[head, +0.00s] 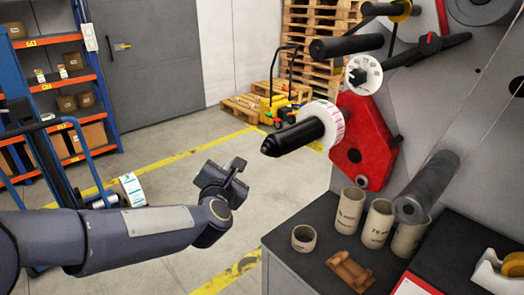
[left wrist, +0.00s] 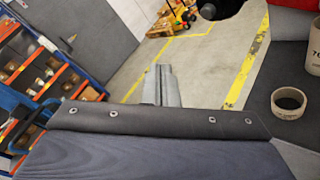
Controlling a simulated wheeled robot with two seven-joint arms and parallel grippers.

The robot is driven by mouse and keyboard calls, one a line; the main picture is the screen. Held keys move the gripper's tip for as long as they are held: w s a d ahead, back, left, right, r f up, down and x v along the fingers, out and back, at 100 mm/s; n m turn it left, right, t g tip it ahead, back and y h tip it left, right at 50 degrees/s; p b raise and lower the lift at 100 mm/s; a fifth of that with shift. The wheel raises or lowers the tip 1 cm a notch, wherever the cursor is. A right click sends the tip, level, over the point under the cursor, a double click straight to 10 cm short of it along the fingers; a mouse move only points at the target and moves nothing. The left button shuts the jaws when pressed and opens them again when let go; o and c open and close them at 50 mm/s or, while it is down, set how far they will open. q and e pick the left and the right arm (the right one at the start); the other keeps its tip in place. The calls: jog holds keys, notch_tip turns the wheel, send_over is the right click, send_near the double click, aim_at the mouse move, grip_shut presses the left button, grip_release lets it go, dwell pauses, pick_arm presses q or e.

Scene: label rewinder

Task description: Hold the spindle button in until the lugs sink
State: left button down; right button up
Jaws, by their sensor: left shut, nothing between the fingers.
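The black spindle (head: 297,137) sticks out of the red machine plate (head: 362,140) toward the left, with a white and pink label roll (head: 332,122) around its inner part. Its narrow tip (head: 267,148), where the button would sit, points at the open floor. I cannot make out the button or the lugs clearly. A dark rounded end at the top of the left wrist view (left wrist: 222,8) looks like the spindle. My left gripper (head: 238,166) is shut and empty, left of and slightly below the tip, apart from it. Its closed fingers show in the left wrist view (left wrist: 163,72).
Cardboard cores (head: 350,208) and a brown holder (head: 349,271) stand on the dark cabinet top (head: 318,215) below the spindle. A grey roller (head: 428,185) juts out at right. A blue trolley (head: 52,150) holding a label roll is at left. Floor between is clear.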

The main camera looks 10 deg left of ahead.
aim_at(264, 150)
pick_arm(q)
jog(key=w+d+p, duration=0.1)
jog(key=w+d, duration=0.3)
jog(key=w, duration=0.2)
jog(key=shift+d, duration=0.4)
dwell(1.8)
jog(key=shift+w+d, duration=0.25)
jog(key=shift+w, duration=0.1)
jog(key=shift+w+d, duration=0.3)
jog(key=shift+w, duration=0.05)
dwell(2.3)
jog(key=shift+s, duration=0.1)
jog(key=shift+s+a+b, duration=0.55)
jog(key=shift+s+b, duration=0.05)
jog(key=shift+b, duration=0.1)
